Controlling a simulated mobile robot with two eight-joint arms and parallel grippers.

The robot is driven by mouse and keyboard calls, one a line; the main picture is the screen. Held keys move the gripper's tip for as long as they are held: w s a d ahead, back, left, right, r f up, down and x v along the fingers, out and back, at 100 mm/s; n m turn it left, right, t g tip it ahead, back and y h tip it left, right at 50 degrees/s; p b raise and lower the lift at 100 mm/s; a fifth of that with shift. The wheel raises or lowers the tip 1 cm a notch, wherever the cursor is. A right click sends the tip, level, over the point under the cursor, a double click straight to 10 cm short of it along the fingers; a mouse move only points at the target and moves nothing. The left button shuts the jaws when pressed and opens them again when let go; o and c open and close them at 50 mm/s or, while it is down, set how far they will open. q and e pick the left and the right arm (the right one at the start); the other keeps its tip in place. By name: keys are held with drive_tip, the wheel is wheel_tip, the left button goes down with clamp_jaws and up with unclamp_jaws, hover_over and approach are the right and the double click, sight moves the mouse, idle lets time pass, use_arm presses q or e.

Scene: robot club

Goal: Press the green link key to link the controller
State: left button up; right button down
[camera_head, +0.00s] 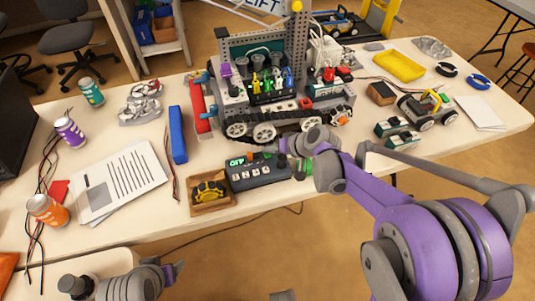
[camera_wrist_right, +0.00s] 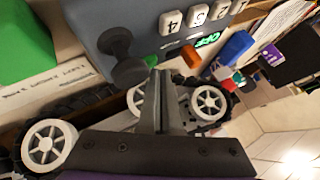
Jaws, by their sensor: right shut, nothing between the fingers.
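The dark grey-blue controller (camera_head: 262,175) lies near the table's front edge, with white numbered keys and a small display in green letters. In the right wrist view, the controller (camera_wrist_right: 165,22) shows its dark joystick knob (camera_wrist_right: 121,50) and the green link key (camera_wrist_right: 151,60) beside it. My right gripper (camera_wrist_right: 160,78) is shut and empty, with its tips close to the green key; I cannot tell whether they touch. In the head view my right gripper (camera_head: 290,150) hides the key. My left gripper (camera_head: 176,270) is low at the front left; its jaw opening is unclear.
A tracked robot model (camera_head: 265,128) stands just behind the controller. A wooden tray (camera_head: 207,207) with a yellow-and-black part is at its left. A blue bar (camera_head: 177,135), printed sheets (camera_head: 122,180) and several cans stand farther left.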

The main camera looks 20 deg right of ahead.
sight(270, 158)
drive_tip(key=shift+f+b, duration=0.3)
drive_tip(key=shift+f, duration=0.1)
idle(0.4)
idle(0.4)
drive_tip(key=shift+r+p, duration=0.65)
drive_tip(key=shift+r, duration=0.15)
drive_tip(key=shift+r, duration=0.15)
wheel_tip(270, 158, up, 5)
drive_tip(key=p, duration=0.3)
drive_tip(key=shift+p, duration=0.35)
idle(0.4)
